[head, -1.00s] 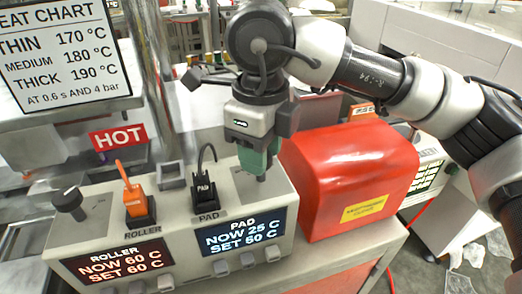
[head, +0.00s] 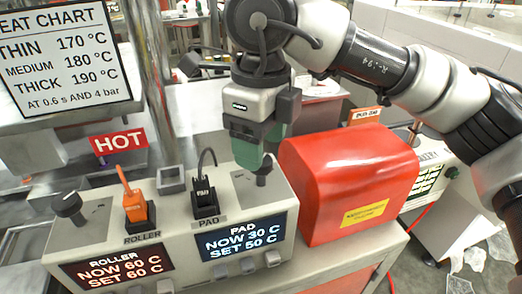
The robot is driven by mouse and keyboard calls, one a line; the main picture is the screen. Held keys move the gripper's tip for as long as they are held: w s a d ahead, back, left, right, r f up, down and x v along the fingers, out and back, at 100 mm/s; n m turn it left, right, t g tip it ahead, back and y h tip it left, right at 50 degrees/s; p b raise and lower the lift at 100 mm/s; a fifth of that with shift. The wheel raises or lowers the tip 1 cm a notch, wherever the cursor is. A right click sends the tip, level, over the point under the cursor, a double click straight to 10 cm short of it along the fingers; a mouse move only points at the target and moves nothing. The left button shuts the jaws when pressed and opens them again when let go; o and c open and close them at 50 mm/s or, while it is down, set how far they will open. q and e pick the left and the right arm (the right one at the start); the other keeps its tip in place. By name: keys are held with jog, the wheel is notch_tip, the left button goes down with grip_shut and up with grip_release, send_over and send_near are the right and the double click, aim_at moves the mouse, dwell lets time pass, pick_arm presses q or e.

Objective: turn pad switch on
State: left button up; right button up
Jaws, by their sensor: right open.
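A grey control box (head: 105,240) carries a black part labelled PAD (head: 205,197) with a cable rising from it, and an orange part (head: 133,203) above the ROLLER label. A dark knob (head: 264,173) stands at the box's right rear corner. The lit pad display (head: 241,237) reads NOW 30 C, SET 50 C. My right gripper (head: 253,160), with green fingers pointing down, is open just above and beside the dark knob, partly covering it. I cannot tell whether they touch. My left gripper is not in view.
A red cover (head: 345,175) stands close to the right of my gripper. Another dark knob (head: 68,205) sits at the box's left. A HOT sign (head: 118,140) and a heat chart (head: 52,58) stand behind. The roller display (head: 117,268) reads 60 C.

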notch_tip(320, 180, up, 8)
dwell(0.5)
